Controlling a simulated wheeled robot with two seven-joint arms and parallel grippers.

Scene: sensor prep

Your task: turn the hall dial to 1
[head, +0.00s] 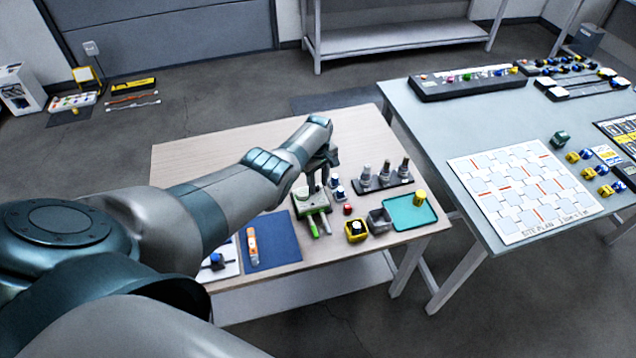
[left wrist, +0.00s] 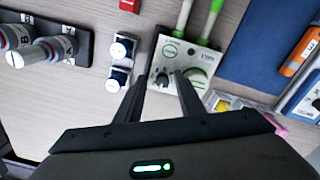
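A pale green panel (head: 302,208) stands on the wooden table, with two green-handled cables at its front. The lettering is too small to read, so I cannot tell the dial's setting. My left gripper (head: 316,182) is over the panel, pointing down. In the left wrist view, the fingers of my left gripper (left wrist: 161,80) are apart, with the dial between their tips; contact is not visible. My right gripper is out of view.
Two small blue-and-white knob units (left wrist: 120,48) sit beside the panel. A dark rack of grey cylinders (head: 383,184), a yellow box (head: 356,232), a grey bin (head: 379,221) and a teal tray (head: 405,222) stand close by. A blue mat (head: 280,243) lies on the other side.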

